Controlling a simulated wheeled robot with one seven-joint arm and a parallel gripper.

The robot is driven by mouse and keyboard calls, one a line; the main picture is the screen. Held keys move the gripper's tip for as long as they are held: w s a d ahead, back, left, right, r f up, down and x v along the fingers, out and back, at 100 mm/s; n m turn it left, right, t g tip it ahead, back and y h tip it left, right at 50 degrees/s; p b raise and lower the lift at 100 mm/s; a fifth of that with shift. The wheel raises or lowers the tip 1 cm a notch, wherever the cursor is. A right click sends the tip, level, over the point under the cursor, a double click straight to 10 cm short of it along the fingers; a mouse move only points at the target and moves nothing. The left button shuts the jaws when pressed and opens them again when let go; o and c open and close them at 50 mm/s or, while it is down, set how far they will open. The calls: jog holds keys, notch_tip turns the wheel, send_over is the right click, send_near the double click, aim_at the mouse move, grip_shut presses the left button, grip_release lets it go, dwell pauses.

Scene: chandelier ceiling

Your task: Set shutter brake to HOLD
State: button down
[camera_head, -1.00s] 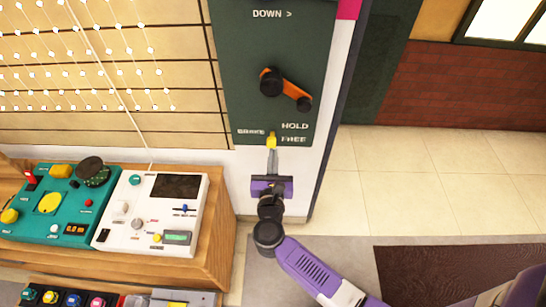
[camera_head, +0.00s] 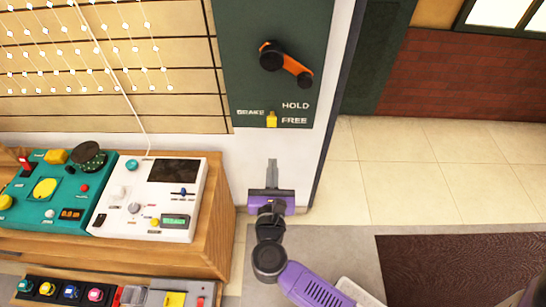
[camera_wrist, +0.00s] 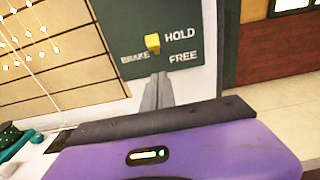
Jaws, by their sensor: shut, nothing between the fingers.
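The shutter brake is a small yellow knob (camera_head: 271,119) at the bottom of the dark green panel (camera_head: 232,60). It sits right of the BRAKE label and left of the HOLD and FREE labels. In the head view it looks about level with FREE; in the wrist view the knob (camera_wrist: 152,43) looks nearer HOLD. The views disagree, so I cannot tell its setting surely. My gripper (camera_head: 272,162) is shut and empty, below the knob and apart from it. In the wrist view its fingertips (camera_wrist: 161,76) point up towards the knob.
An orange crank handle (camera_head: 286,63) is higher on the panel. A wooden desk (camera_head: 212,225) with a teal console (camera_head: 70,170) and a white console (camera_head: 146,225) stands at left. Tiled floor (camera_head: 390,165) is open at right.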

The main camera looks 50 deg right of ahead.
jog(key=shift+v, duration=0.9)
jog(key=shift+r, duration=0.1)
jog(key=s+a+r+n+t+y, duration=0.2)
jog(key=a+r+n+t+y, duration=0.3)
jog(key=n, duration=0.7)
jog(key=s+a+r+n+t+y, duration=0.1)
jog(key=s+a+r+n+t, duration=0.2)
jog(key=r+n, duration=0.7)
jog(key=s+a+f+n+g+y, duration=0.2)
jog(key=s+f+n+y, duration=0.1)
jog(key=s+n, duration=0.6)
jog(key=s+a+f+n+g+y, duration=0.2)
jog(key=s+n, duration=0.7)
jog(key=n, duration=0.6)
jog(key=a+f+y, duration=0.1)
jog(key=y, duration=0.1)
jog(key=shift+s+y, duration=0.2)
jog(key=shift+y, duration=0.2)
jog(key=shift+f, duration=0.15)
